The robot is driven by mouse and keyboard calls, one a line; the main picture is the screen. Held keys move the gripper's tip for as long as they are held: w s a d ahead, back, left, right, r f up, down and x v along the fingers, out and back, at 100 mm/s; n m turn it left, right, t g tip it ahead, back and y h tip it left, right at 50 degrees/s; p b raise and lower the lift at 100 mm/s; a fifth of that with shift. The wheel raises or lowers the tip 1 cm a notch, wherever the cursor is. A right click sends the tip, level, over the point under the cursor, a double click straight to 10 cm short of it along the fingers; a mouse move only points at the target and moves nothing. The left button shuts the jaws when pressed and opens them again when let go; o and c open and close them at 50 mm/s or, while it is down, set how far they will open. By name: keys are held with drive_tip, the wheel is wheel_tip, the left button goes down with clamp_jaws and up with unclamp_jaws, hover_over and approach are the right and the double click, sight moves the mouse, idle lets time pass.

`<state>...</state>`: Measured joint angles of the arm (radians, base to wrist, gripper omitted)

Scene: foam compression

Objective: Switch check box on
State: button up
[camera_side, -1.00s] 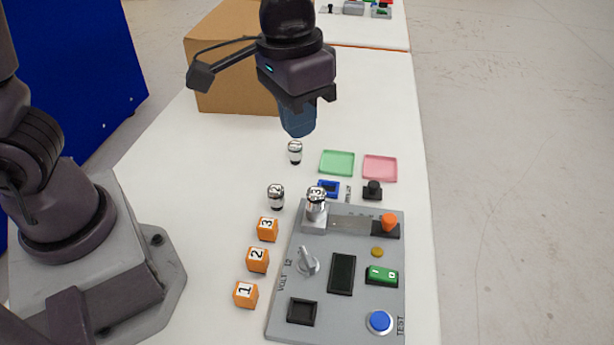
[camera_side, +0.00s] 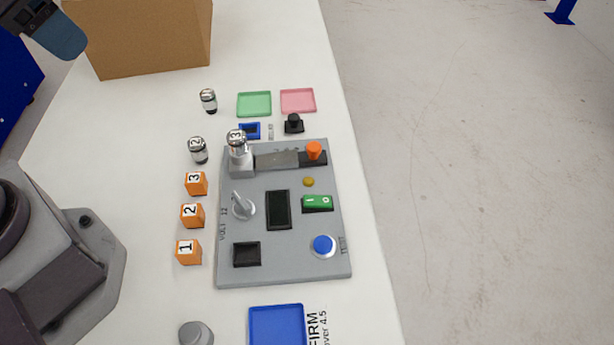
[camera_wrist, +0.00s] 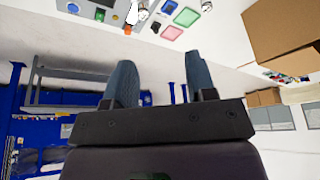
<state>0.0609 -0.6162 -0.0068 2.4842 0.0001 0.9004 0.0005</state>
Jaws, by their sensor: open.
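The check box is a grey panel (camera_side: 290,268) on the white table in the side view. It carries a green rocker switch (camera_side: 317,203) marked I and 0 on its right side; which side is pressed I cannot tell. Its display (camera_side: 278,210) is dark. A grey knob (camera_side: 242,206), a blue button (camera_side: 323,246) and an orange-topped slider (camera_side: 314,150) are also on it. A cell marked 3 (camera_side: 237,142) stands upright at its upper left corner. My gripper (camera_side: 62,38) is at the top left, far from the panel. The wrist view shows its blue fingers (camera_wrist: 160,76) apart and empty.
Cells (camera_side: 198,150) and numbered orange blocks (camera_side: 192,215) stand left of the panel. Green (camera_side: 254,104) and pink (camera_side: 298,101) trays lie behind it, a blue tray (camera_side: 277,328) in front. A cardboard box (camera_side: 145,40) stands at the back left.

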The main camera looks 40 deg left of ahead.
drive_tip(key=w+d+f+m+g, duration=0.2)
drive_tip(key=w+d, duration=0.3)
drive_tip(key=w, duration=0.2)
drive_tip(key=m+g+y, duration=0.3)
drive_tip(key=m+g, duration=0.2)
drive_tip(key=m, duration=0.1)
hover_over(317, 200)
drive_tip(key=w+d, duration=0.4)
drive_tip(key=shift+f, duration=8.5)
drive_tip(key=x, duration=1.2)
drive_tip(key=shift+s+a+f, duration=0.1)
drive_tip(key=shift+s+a, duration=0.2)
